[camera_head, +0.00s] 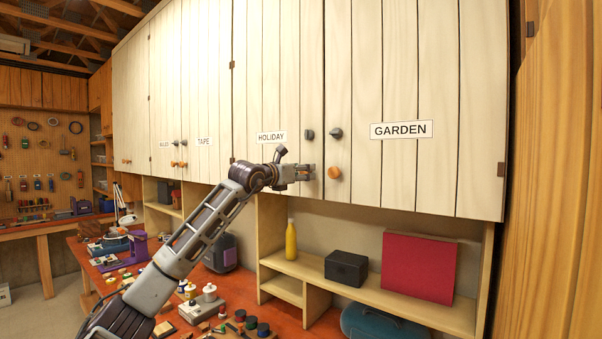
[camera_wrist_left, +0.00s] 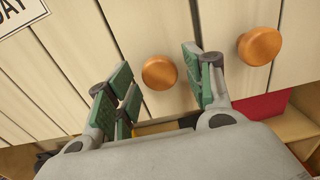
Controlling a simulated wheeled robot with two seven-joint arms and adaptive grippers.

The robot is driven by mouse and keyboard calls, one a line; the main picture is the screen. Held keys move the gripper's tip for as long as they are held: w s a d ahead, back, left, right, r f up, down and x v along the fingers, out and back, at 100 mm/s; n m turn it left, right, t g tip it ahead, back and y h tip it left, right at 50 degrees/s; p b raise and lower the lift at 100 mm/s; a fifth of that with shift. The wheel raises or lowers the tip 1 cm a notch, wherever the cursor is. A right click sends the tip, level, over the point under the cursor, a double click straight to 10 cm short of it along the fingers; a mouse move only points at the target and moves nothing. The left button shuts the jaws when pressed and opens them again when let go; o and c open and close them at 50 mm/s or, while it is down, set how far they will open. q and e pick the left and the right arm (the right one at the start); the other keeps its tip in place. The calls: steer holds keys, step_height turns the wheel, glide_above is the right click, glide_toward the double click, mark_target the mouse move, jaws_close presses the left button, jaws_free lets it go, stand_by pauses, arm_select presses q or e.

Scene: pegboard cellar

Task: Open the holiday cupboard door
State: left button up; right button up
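The holiday cupboard door (camera_head: 265,90) is a cream plank door with a HOLIDAY label (camera_head: 271,137). It is shut, flush with its neighbours. Its orange round knob (camera_wrist_left: 160,72) shows in the left wrist view between the two green-padded fingers of my left gripper (camera_head: 306,172). The gripper is open, with visible gaps between the pads and the knob in that picture. How deep the fingers reach around the knob I cannot tell. In the head view the gripper hides this knob. My right gripper is not in view.
The garden door (camera_head: 420,90) is shut, its orange knob (camera_head: 334,173) just right of my left gripper. Dark knobs (camera_head: 309,134) sit above. Below, a shelf holds a yellow bottle (camera_head: 291,240), a black box (camera_head: 346,268) and a red panel (camera_head: 419,267). The workbench below is cluttered.

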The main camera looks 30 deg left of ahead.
arm_select(q)
jaws_close()
steer(key=shift+s+a, duration=0.1)
steer(key=shift+s, duration=0.05)
